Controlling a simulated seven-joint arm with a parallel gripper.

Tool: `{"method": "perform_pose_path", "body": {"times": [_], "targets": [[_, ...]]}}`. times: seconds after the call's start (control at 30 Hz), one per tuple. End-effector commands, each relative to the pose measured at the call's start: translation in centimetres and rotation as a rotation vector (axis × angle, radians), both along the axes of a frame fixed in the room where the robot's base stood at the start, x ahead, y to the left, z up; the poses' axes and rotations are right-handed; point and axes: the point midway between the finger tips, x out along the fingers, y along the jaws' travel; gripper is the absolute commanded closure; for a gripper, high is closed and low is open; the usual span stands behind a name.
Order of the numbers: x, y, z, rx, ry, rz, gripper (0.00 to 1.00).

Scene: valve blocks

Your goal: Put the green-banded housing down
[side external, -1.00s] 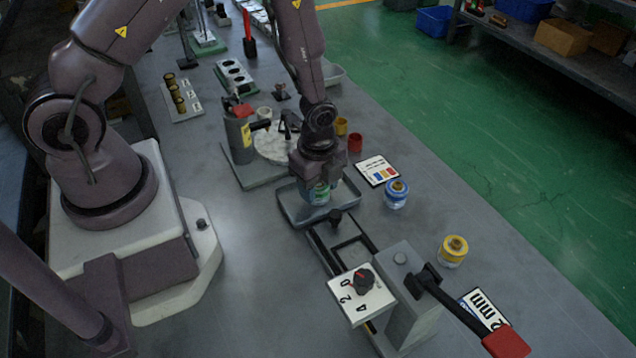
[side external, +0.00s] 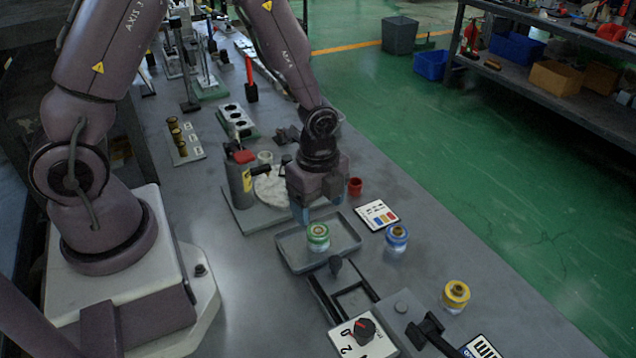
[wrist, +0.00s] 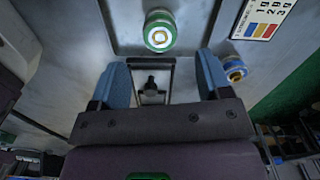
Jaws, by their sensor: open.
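The green-banded housing (side external: 318,236) stands upright in a shallow grey tray (side external: 350,240), near the tray's front side. It also shows in the wrist view (wrist: 160,32), ahead of the fingertips and between their lines. My gripper (side external: 303,216) is open and empty, above the tray and just behind the housing in the side view. Its two blue fingers are spread wide in the wrist view (wrist: 162,80), with a clear gap to the housing.
A blue-banded housing (side external: 396,238) and a yellow-banded one (side external: 455,296) stand right of the tray. A colour-marked card (side external: 377,215) lies beside it. A clamp fixture (side external: 345,290) is in front; a grey cylinder fixture (side external: 240,180) stands behind left.

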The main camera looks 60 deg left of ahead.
Motion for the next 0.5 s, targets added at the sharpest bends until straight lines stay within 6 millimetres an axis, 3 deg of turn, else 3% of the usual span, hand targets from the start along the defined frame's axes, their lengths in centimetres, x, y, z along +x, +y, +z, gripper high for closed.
{"method": "perform_pose_path", "body": {"times": [0.13, 0.37, 0.5], "targets": [[0.1, 0.0, 2.8, 0.000, -0.005, 0.001, 0.29], [0.0, 0.1, 5.1, 0.001, -0.007, 0.012, 0.29], [-0.2, 0.3, 8.3, 0.014, -0.058, 0.130, 0.29]]}}
